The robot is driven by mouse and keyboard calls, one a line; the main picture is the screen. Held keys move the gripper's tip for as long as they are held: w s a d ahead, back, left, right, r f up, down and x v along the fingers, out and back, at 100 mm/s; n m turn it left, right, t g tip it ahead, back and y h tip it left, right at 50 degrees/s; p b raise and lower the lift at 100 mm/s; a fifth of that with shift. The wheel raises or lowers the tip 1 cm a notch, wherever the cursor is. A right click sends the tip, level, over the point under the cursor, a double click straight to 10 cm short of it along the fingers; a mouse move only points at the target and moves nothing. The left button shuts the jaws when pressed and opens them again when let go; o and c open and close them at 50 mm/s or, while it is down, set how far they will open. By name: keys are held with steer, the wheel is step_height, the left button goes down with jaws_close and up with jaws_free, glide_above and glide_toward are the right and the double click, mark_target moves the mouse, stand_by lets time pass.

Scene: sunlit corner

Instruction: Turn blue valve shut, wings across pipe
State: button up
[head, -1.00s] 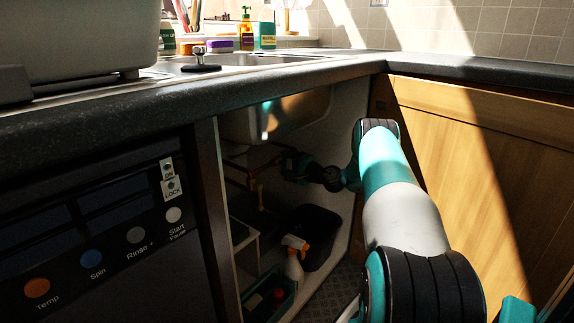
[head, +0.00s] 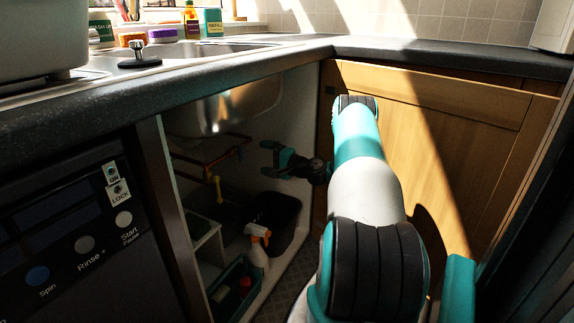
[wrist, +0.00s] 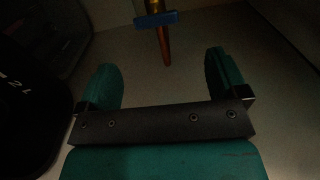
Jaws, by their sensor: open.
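The blue valve (wrist: 158,19) shows at the top of the wrist view as a short blue bar. In that view the bar lies sideways across a copper pipe (wrist: 164,46), with brass above it. My gripper (wrist: 160,62) is open and empty, its two teal fingers apart. The valve lies beyond the fingertips, roughly centred between them, and is not touched. In the head view my gripper (head: 268,158) is inside the open under-sink cabinet, right of the copper and yellow pipework (head: 216,180). The valve's wings are too small and dark to make out there.
The sink bowl (head: 225,108) hangs above the pipes. A dark bin (head: 276,222), a spray bottle (head: 257,247) and a green caddy (head: 234,282) stand on the cabinet floor below. A wooden door (head: 440,150) is at right, the appliance panel (head: 70,230) at left.

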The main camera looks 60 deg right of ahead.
steer(key=s+b, duration=0.8)
steer(key=b, duration=1.5)
steer(key=shift+d+f, duration=0.25)
steer(key=shift+f, duration=0.05)
